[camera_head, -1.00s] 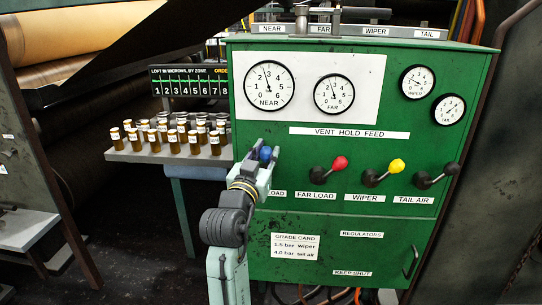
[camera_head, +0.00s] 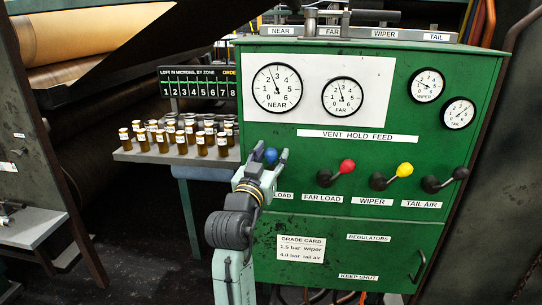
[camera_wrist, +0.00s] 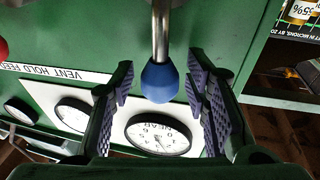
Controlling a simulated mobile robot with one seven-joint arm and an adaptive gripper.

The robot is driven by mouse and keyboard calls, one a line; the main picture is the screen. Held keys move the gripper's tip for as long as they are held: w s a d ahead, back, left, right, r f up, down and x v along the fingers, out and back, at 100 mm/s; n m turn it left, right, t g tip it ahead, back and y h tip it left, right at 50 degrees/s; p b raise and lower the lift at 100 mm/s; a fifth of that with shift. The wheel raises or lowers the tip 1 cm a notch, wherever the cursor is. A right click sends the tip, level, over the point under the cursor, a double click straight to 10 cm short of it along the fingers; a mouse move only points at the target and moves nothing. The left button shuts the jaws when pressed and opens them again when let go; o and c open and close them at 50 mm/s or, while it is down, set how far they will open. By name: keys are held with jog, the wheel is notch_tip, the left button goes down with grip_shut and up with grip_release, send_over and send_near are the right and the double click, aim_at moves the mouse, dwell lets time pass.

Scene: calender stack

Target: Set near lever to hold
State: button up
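The near lever has a blue ball knob (camera_head: 270,155); it stands on the green panel below the NEAR gauge (camera_head: 277,87). In the wrist view, which is upside down, the blue knob (camera_wrist: 160,82) sits at the end of a straight metal shaft, pointing toward the NEAR gauge (camera_wrist: 158,134). My gripper (camera_head: 272,154) is open around the knob. In the wrist view, its dark padded fingers (camera_wrist: 162,88) stand on both sides of the knob with a gap at each. The lever's base is hidden by my gripper in the head view. The VENT HOLD FEED strip (camera_head: 357,136) is above the lever row.
The far load lever with red knob (camera_head: 347,166), the wiper lever with yellow knob (camera_head: 404,170) and the tail air lever with black knob (camera_head: 460,173) stand to the right. A shelf of brown vials (camera_head: 180,157) is left of the panel.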

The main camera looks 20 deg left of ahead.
jog(key=shift+s, duration=0.15)
jog(key=s+d+f, duration=0.1)
jog(key=s+f, duration=0.1)
jog(key=s, duration=0.9)
jog(key=shift+s, duration=0.3)
